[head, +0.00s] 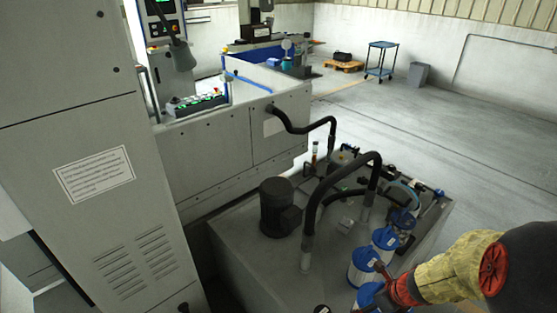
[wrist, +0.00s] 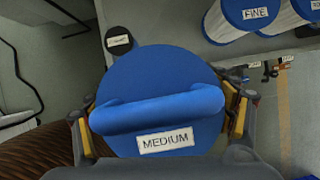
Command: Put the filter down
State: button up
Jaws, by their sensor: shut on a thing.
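My gripper (wrist: 162,112) is shut on a filter with a round blue lid (wrist: 160,72), its fingers on either side of the raised blue handle. A white label on the lid reads "MEDIUM". The filter's body is hidden beneath the lid in the wrist view. In the head view my gripper (head: 384,284) is at the lower right, by a blue-topped filter (head: 368,295) at the bottom edge. I cannot tell whether the held filter touches anything below.
A filter labelled "FINE" (wrist: 248,14) and another filter (wrist: 306,10) are at the wrist view's top right. Open floor (head: 480,140) lies beyond.

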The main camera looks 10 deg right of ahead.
jog(key=w+a+f+n+g+h, duration=0.1)
jog(key=w+a+n+g, duration=0.3)
jog(key=n, duration=1.1)
jog(key=w+a+n+g, duration=0.4)
jog(key=w+a+n, duration=0.6)
jog(key=n, duration=0.6)
jog(key=shift+w+f+h, duration=0.15)
jog(key=shift+f+h, duration=0.25)
